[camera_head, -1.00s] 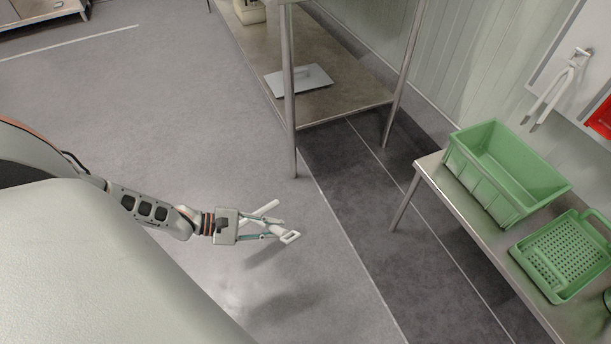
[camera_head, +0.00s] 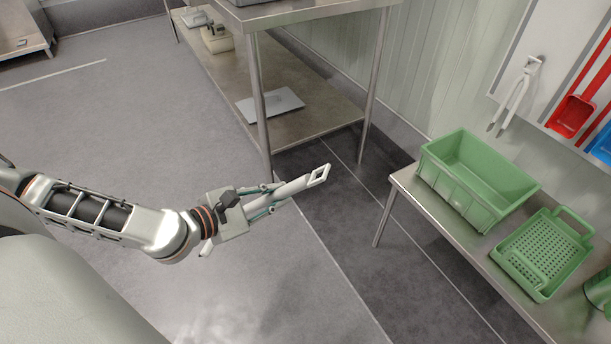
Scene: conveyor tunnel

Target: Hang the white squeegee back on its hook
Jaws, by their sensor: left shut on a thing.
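My left gripper (camera_head: 268,200) is in the middle of the view, over the grey floor. It is shut on the white squeegee (camera_head: 300,184), whose handle runs through the fingers. A squared loop at the handle's end points up and right, past the fingertips. A small white piece shows below the gripper's wrist; the rest of the squeegee is hidden behind the gripper. A white wall board (camera_head: 545,85) hangs at the upper right. White tongs hang from a hook on it. I cannot make out a free hook for the squeegee. My right gripper is not in view.
A steel table (camera_head: 400,184) at the right holds a green crate (camera_head: 470,200) and a green perforated tray (camera_head: 548,258). A red scoop (camera_head: 570,118) and a blue one (camera_head: 603,145) hang on the board. A steel shelf table (camera_head: 300,125) stands at the top middle.

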